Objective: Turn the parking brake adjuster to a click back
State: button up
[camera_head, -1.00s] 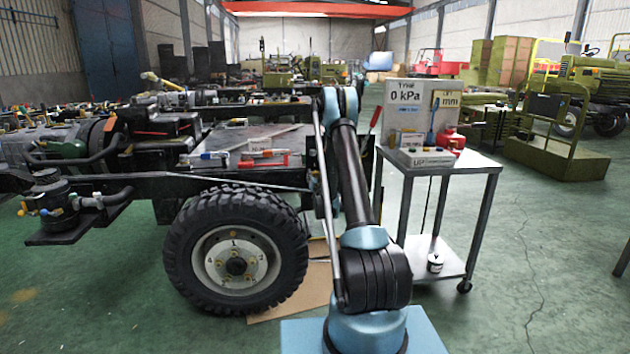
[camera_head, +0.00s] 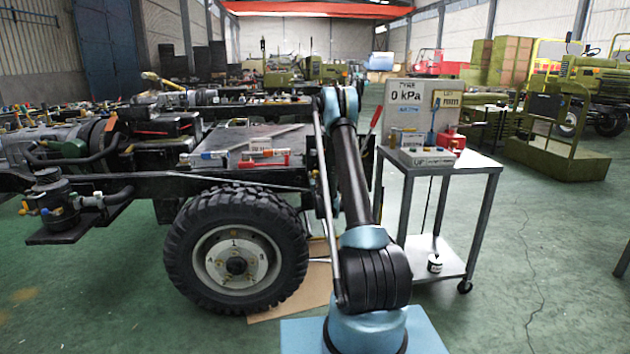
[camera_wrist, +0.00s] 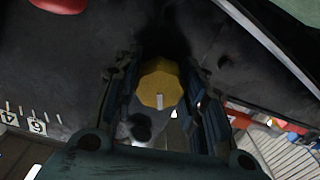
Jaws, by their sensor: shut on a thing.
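The yellow faceted knob (camera_wrist: 159,84), which I take to be the parking brake adjuster, shows in the middle of the wrist view. It has a short white mark on its face, pointing down in the picture. My gripper (camera_wrist: 165,98) has a dark finger on each side of the knob and is shut on it. A dark plate (camera_wrist: 60,65) lies around the knob, with white ticks and the digits 4 and 6 (camera_wrist: 38,127) at its lower left. In the head view my gripper is hidden behind my arm.
In the head view, a chassis with a large wheel (camera_head: 237,252) stands left of my arm. A red-handled lever (camera_head: 376,119) rises just right of my arm. A wheeled metal cart (camera_head: 477,164) with a 0 kPa sign (camera_head: 407,93) stands further right.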

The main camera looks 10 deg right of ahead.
jog(key=n, duration=0.1)
jog(key=d+n, duration=0.1)
jog(key=n, duration=0.1)
jog(key=shift+f+n, duration=0.1)
jog(key=shift+n, duration=1.9)
jog(key=o, duration=1.1)
jog(key=shift+a, duration=0.2)
